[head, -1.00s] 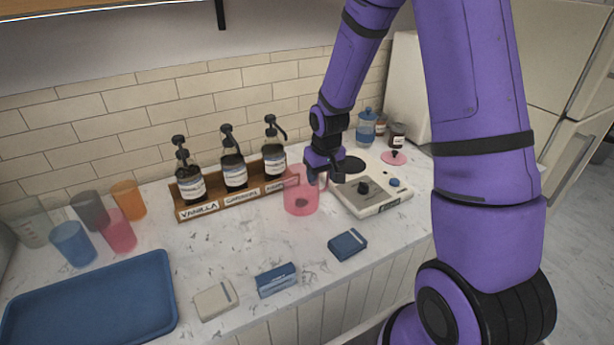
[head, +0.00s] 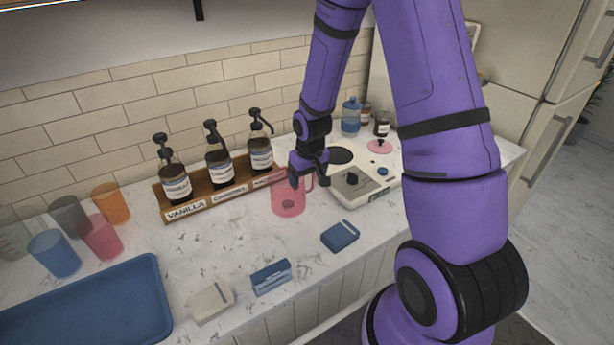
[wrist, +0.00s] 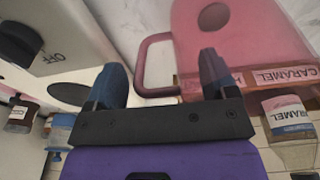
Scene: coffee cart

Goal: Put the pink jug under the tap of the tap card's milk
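The pink jug (head: 289,200) stands upright on the counter, in front of the right end of the wooden bottle rack. It is see-through, and its handle faces right. In the wrist view the jug (wrist: 240,35) fills the upper right, with its handle (wrist: 141,68) at the middle. My gripper (head: 302,180) is at the jug's handle side in the head view. In the wrist view my gripper (wrist: 163,68) is open, with one dark finger on each side of the handle. I cannot tell whether either finger touches it. No tap marked milk is readable.
Syrup pump bottles (head: 220,168) stand in the labelled rack (head: 225,198). A white appliance (head: 372,192) with a black knob is right of the jug. A dark blue box (head: 340,236), a blue box (head: 271,277) and a beige box (head: 211,301) lie along the front. Coloured cups and a blue tray (head: 90,300) are left.

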